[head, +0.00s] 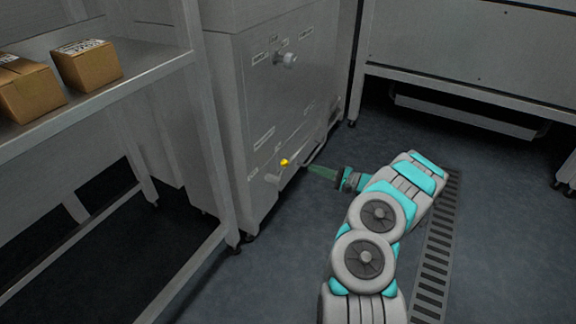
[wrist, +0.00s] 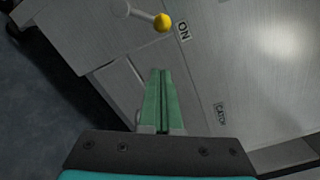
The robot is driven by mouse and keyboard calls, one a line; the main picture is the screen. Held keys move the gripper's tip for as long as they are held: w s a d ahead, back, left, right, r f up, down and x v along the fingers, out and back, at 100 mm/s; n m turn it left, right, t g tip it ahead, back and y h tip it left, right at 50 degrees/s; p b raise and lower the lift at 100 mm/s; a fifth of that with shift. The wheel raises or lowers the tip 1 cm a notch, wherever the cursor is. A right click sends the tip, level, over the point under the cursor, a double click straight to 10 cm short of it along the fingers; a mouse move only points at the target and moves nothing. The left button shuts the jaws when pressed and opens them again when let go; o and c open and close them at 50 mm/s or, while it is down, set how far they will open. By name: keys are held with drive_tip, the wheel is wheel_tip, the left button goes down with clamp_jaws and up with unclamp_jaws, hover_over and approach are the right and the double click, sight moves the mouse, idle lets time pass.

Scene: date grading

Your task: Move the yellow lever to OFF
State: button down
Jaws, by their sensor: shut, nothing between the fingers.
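The yellow lever is a pale arm with a round yellow knob (head: 284,162), low on the front of the grey machine in the head view. In the wrist view the yellow knob (wrist: 163,23) is at the top, right beside the "ON" label (wrist: 184,31). No OFF label is readable. My gripper (head: 306,167) is at the machine's front, a little to the right of the knob in the head view. In the wrist view the green fingers (wrist: 160,72) are shut together and empty, pointing towards the panel below the knob, with a gap between them and it.
A "CATCH" label (wrist: 220,114) is on the panel right of my fingers. A pale round knob (head: 288,60) is higher on the machine. A shelf (head: 110,92) with cardboard boxes (head: 86,64) stands at left. A floor grate (head: 432,265) runs at right, with open floor around it.

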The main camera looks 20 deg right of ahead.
drive_tip(key=shift+d+f, duration=0.45)
drive_tip(key=shift+d, duration=0.05)
drive_tip(key=shift+a, duration=0.1)
drive_tip(key=x, duration=1)
drive_tip(key=shift+w+b, duration=0.1)
drive_tip(key=shift+b, duration=0.3)
drive_tip(key=shift+s+a+r, duration=0.3)
drive_tip(key=shift+s+r, duration=0.35)
drive_tip(key=shift+s, duration=0.15)
drive_tip(key=shift+s+a+r, duration=0.35)
drive_tip(key=shift+s+a, duration=0.15)
drive_tip(key=shift+s, duration=0.3)
